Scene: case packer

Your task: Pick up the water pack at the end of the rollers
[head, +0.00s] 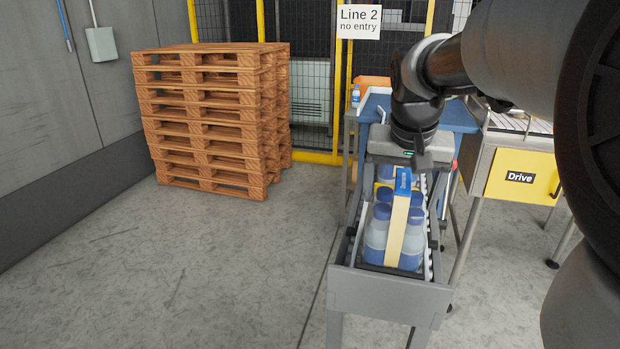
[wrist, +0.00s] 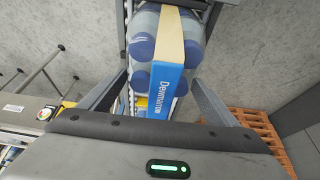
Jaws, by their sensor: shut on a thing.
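The water pack (head: 380,238) is a group of clear bottles with blue caps, banded by a cream strap with a blue label. It is at the near end of the rollers (head: 428,262), behind the grey end plate (head: 388,292). My gripper (head: 397,220) reaches down over it from above, shut on the pack with a finger along each side. In the wrist view the pack (wrist: 143,48) shows between the two fingers of my gripper (wrist: 160,80), its label facing the camera. The pack's underside is hidden, so I cannot tell whether it touches the rollers.
More yellow and blue goods show partly behind the pack on the line. A yellow "Drive" panel (head: 520,176) stands close on the right. A pallet stack (head: 212,120) stands at the left. A yellow-framed fence (head: 310,70) closes the back. The floor (head: 190,265) at front left is clear.

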